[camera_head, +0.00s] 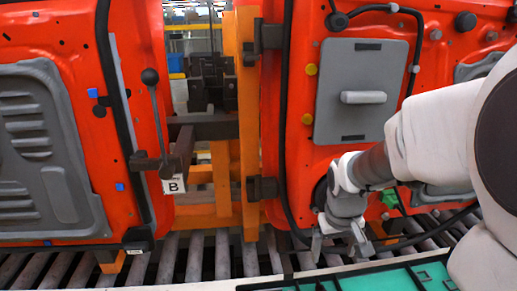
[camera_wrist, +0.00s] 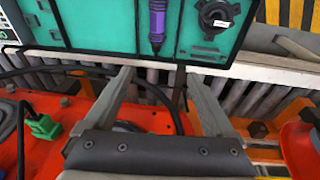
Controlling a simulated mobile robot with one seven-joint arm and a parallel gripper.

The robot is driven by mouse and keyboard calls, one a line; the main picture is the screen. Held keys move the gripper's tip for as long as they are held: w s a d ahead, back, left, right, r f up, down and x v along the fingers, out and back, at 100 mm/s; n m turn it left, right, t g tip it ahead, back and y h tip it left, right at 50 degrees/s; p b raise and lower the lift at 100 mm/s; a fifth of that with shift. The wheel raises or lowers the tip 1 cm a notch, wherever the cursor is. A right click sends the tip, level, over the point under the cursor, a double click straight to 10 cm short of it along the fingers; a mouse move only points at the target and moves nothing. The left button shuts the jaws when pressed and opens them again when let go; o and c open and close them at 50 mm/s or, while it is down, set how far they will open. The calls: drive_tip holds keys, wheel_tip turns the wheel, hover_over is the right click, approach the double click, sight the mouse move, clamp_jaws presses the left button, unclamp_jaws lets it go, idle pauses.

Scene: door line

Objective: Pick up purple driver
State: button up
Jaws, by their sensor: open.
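The purple driver (camera_wrist: 157,22) lies in a narrow compartment of the teal tray (camera_wrist: 100,25), at the top middle of the wrist view. Its upper end is cut off by the frame edge and its dark tip points toward my gripper (camera_wrist: 158,77). My gripper is open and empty, short of the tray, with the driver roughly in line with the gap between its fingers. In the head view my gripper (camera_head: 341,244) hangs low in front of the right orange door, above the rollers. The tray's corner (camera_head: 385,281) shows at the bottom, but the driver is not visible there.
A black round part (camera_wrist: 214,14) sits in the compartment right of the driver. A pale rail (camera_wrist: 240,69) and conveyor rollers (camera_head: 205,255) lie between tray and doors. Orange doors (camera_head: 300,95) stand close behind my gripper. A green connector (camera_wrist: 42,127) and black cables are near.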

drive_tip(key=d+f+b, duration=0.1)
drive_tip(key=f+b, duration=0.1)
drive_tip(key=f, duration=0.7)
drive_tip(key=d+f+g+b, duration=0.1)
drive_tip(key=f+b, duration=0.1)
drive_tip(key=f, duration=0.7)
drive_tip(key=d+f+g+y+b, duration=0.1)
drive_tip(key=f+b, duration=0.2)
drive_tip(key=f, duration=0.6)
drive_tip(key=shift+w+d+f, duration=0.2)
drive_tip(key=shift+w+d, duration=0.1)
drive_tip(key=shift+d, duration=0.05)
clamp_jaws()
drive_tip(key=shift+r, duration=0.1)
